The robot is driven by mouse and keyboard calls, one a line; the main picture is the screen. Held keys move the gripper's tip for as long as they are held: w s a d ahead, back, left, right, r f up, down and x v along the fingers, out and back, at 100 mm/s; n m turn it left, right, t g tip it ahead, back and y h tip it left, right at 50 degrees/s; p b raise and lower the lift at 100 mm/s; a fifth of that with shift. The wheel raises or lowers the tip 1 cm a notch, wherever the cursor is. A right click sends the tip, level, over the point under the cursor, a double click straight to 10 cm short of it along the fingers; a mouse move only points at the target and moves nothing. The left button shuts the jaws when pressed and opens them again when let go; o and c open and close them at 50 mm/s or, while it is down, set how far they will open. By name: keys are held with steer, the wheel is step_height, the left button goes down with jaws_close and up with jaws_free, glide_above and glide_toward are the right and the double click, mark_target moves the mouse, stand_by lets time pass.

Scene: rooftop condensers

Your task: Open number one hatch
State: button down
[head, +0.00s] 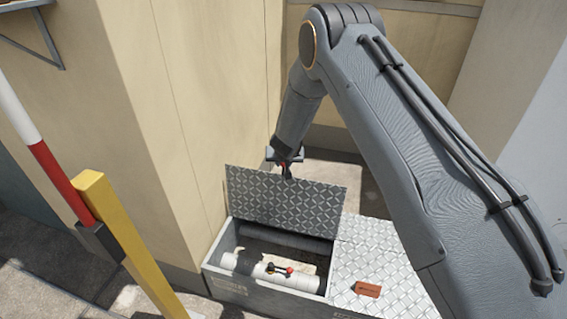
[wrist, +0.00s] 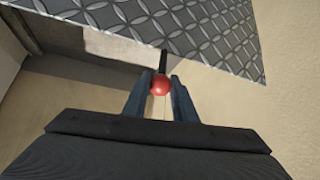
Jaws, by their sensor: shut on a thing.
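The hatch lid (head: 285,208) on the left of a low metal box (head: 222,290) is raised, standing steeply tilted above its opening. It is a grey diamond-plate panel, and it also fills the top of the wrist view (wrist: 205,38). A black stem with a red knob (wrist: 160,85) sticks out from the lid's edge. My gripper (head: 286,168) is at the lid's top edge, its two fingers (wrist: 160,92) shut on the red knob. No readable number shows on this hatch.
Inside the opening lie a pale pipe (head: 248,266) and a small valve with a red-tipped handle (head: 279,269). A beige wall (head: 165,110) and yellow post (head: 125,235) stand left.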

steer(key=c, duration=1.5)
jaws_free()
steer(key=shift+d+f, duration=0.25)
steer(key=shift+d, duration=0.1)
steer(key=shift+o, duration=0.2)
steer(key=shift+a+r, duration=0.15)
steer(key=shift+a, duration=0.15)
steer(key=shift+s+r, duration=0.25)
steer(key=shift+r, duration=0.1)
steer(key=v, duration=0.7)
steer(key=shift+d, duration=0.1)
